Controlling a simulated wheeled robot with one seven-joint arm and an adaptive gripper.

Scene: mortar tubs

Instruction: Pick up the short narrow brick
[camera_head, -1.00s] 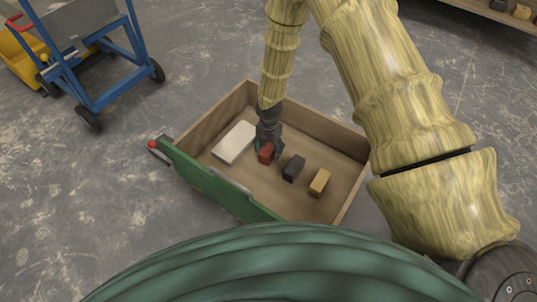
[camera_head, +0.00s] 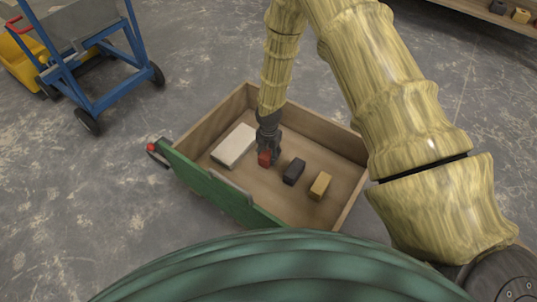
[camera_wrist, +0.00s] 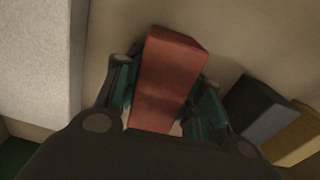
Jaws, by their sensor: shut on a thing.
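A red brick (camera_head: 264,158) is in the wooden box, between a white slab and a dark brick. My gripper (camera_head: 269,152) reaches down into the box and is shut on the red brick. In the wrist view the red brick (camera_wrist: 170,75) stands out between the two fingers of my gripper (camera_wrist: 163,105), one on each side. Its lower end is partly hidden by the gripper body. I cannot tell whether the brick touches the box floor.
The wooden box (camera_head: 335,130) has a green front. It also holds a white slab (camera_head: 234,146) left of the gripper, and a dark brick (camera_head: 293,171) and a yellow brick (camera_head: 320,186) to the right. A blue cart (camera_head: 105,90) stands at the upper left.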

